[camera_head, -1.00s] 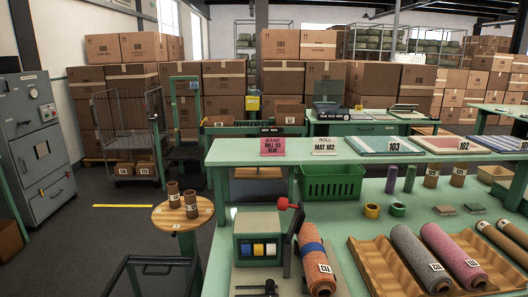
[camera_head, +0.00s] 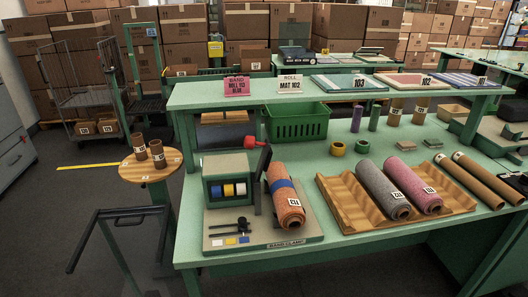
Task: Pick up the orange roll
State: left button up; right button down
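The orange roll (camera_head: 288,205) lies on the grey board of the band clamp station, on the near green workbench. It has a blue band (camera_head: 281,184) around it and a white label on its near end. The green clamp box (camera_head: 228,180) with its red-knobbed lever (camera_head: 261,146) stands just left of the roll. Neither of my grippers shows in the head view.
A wooden cradle (camera_head: 340,212) right of the orange roll holds a grey roll (camera_head: 383,190) and a pink roll (camera_head: 412,186). Brown tubes (camera_head: 487,179) lie further right. A green basket (camera_head: 297,123) stands behind. A round wooden stool (camera_head: 135,172) with brown tubes stands left.

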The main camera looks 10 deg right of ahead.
aim_at(292, 217)
jog(key=i+l+z, duration=0.2)
jog(key=i, duration=0.2)
jog(key=i+l+z, duration=0.15)
jog(key=i+l, duration=0.15)
jog(key=i+l+z, duration=0.2)
jog(key=i, duration=0.3)
